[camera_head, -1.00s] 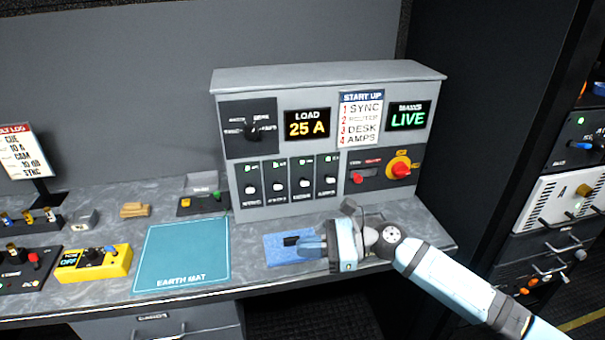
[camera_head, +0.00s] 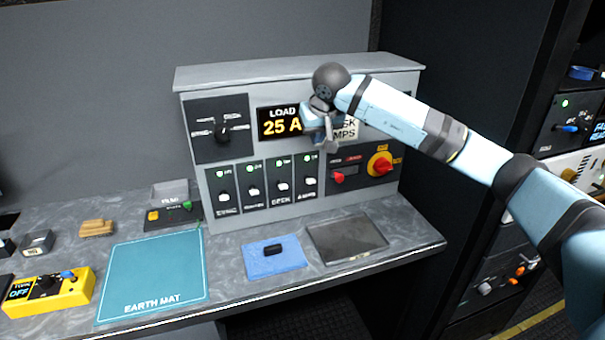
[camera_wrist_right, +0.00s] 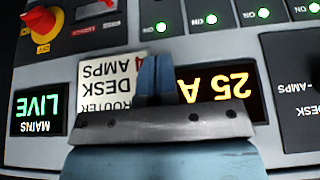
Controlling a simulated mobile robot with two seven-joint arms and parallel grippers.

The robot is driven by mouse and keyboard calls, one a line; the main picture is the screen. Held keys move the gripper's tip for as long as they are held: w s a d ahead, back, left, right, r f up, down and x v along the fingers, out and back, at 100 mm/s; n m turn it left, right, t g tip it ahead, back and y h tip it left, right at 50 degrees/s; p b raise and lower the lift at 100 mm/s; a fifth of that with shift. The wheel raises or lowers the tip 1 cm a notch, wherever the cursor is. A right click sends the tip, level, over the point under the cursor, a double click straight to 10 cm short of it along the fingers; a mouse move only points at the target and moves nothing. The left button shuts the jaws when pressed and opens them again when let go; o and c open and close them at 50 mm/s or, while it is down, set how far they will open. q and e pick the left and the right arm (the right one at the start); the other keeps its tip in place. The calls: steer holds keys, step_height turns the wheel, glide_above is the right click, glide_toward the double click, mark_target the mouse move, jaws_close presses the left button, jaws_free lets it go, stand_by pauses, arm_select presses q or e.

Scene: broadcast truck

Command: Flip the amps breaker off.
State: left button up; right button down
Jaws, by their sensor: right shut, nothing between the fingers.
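The amps breaker (camera_head: 309,184) is the rightmost in the row of breakers on the grey panel. It has a white toggle and a lit green lamp. In the right wrist view, which is upside down, its green lamp (camera_wrist_right: 160,27) shows beyond my fingers; its toggle is out of frame. My right gripper (camera_head: 329,140) is in front of the panel, above the amps breaker, covering part of the load display and the start-up card. Its blue fingers (camera_wrist_right: 155,78) are together and empty, apart from the breaker. My left gripper is out of view.
A red switch (camera_head: 340,177) and a red-yellow rotary switch (camera_head: 380,164) sit right of the breakers. The load display (camera_head: 281,122) reads 25 A. Below are a blue mat (camera_head: 290,262) with a black piece, a dark tray (camera_head: 347,238) and the earth mat (camera_head: 150,275).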

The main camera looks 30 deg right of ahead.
steer(key=p, duration=0.1)
glide_above(312, 183)
steer(key=w, duration=0.1)
step_height(312, 183, down, 9)
steer(key=shift+w+r, duration=0.1)
steer(key=shift+w, duration=0.05)
steer(key=shift+s+f, duration=0.25)
steer(key=shift+f, duration=1)
steer(key=shift+s+f+p, duration=0.3)
steer(key=shift+f+p, duration=0.05)
steer(key=shift+f, duration=0.35)
steer(key=shift+a+f, duration=0.1)
